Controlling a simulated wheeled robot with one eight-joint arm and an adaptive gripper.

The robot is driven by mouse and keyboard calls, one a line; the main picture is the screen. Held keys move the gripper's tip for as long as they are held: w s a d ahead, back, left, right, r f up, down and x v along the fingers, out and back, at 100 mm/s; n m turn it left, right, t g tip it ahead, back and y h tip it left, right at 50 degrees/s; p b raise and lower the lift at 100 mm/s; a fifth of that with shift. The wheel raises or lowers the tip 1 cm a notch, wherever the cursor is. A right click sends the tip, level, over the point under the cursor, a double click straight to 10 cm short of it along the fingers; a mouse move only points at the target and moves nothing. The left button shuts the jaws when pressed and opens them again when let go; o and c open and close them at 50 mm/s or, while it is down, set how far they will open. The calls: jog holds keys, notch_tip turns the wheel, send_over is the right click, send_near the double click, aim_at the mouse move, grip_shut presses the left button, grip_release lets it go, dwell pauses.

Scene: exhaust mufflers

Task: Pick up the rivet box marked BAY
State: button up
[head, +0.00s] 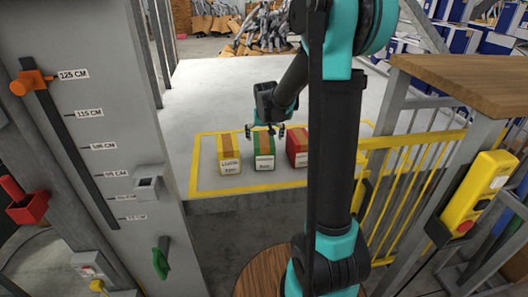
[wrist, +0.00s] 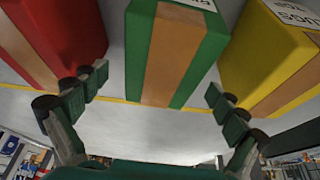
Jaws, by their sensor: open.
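Three boxes with tan bands stand in a row on the light platform. The green box (head: 264,151) is in the middle, with a short white label that is too small to read surely. The yellow box (head: 229,155) is on its left with a longer, two-line label. The red box (head: 297,146) is on its right, partly hidden by my arm. My gripper (head: 265,131) is open and empty, just above or behind the green box. In the wrist view, the green box (wrist: 197,62) lies between the lines of the two spread fingers; the left finger overlaps the red box (wrist: 62,30).
A yellow line (head: 205,191) frames the boxes on the platform, whose front edge is close to them. A yellow railing (head: 415,165) and a wooden-topped bench (head: 450,75) stand at right. A grey panel (head: 90,110) with a height scale stands at left. The platform behind the boxes is clear.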

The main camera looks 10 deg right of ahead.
jog(key=shift+x, duration=2.5)
jog(key=shift+s+a+f, duration=0.15)
jog(key=shift+f, duration=0.15)
jog(key=shift+c, duration=0.6)
jog(key=c, duration=1.7)
jog(key=shift+r, duration=0.1)
